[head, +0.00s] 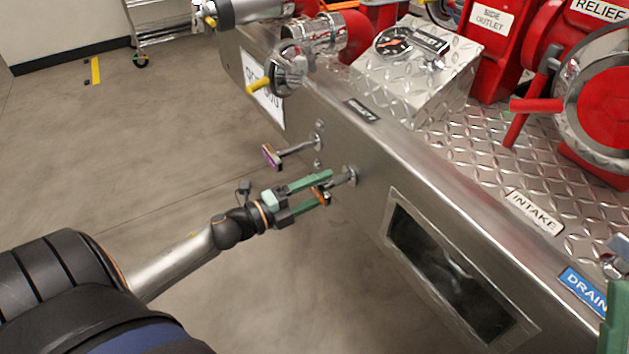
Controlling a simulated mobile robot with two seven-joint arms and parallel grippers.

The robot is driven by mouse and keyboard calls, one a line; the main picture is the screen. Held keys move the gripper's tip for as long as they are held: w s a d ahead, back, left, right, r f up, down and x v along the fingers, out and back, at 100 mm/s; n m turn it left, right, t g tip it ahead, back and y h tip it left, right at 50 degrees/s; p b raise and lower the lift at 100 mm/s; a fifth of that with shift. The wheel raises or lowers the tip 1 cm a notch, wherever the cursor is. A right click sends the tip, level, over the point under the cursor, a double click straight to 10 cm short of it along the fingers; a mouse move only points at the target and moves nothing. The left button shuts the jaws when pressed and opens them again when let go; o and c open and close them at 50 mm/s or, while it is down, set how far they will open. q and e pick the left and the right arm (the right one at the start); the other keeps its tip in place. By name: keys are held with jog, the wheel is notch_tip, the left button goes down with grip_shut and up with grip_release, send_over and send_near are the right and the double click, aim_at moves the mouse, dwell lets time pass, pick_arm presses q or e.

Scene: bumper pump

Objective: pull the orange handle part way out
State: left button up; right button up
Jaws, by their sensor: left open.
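The orange handle (320,196) is a small T-shaped pull. Its short metal shaft (343,180) comes out of a round fitting on the steel panel. My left gripper (326,188) reaches in from the left with its green fingers apart, one on each side of the handle. The fingers partly hide the handle, and I cannot tell whether they touch it. A green piece of my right gripper (614,330) shows at the lower right edge; its fingertips are cut off.
A purple handle (271,157) on a longer shaft sticks out just above and left of the orange one. A yellow-handled valve (284,76) is farther up the panel. A dark recessed window (450,275) lies to the right. Open floor (150,150) is on the left.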

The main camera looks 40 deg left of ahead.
pick_arm(q)
jog(key=p+v, duration=0.2)
jog(key=v, duration=1)
jog(key=shift+s+p, duration=0.2)
jog(key=shift+p, duration=0.15)
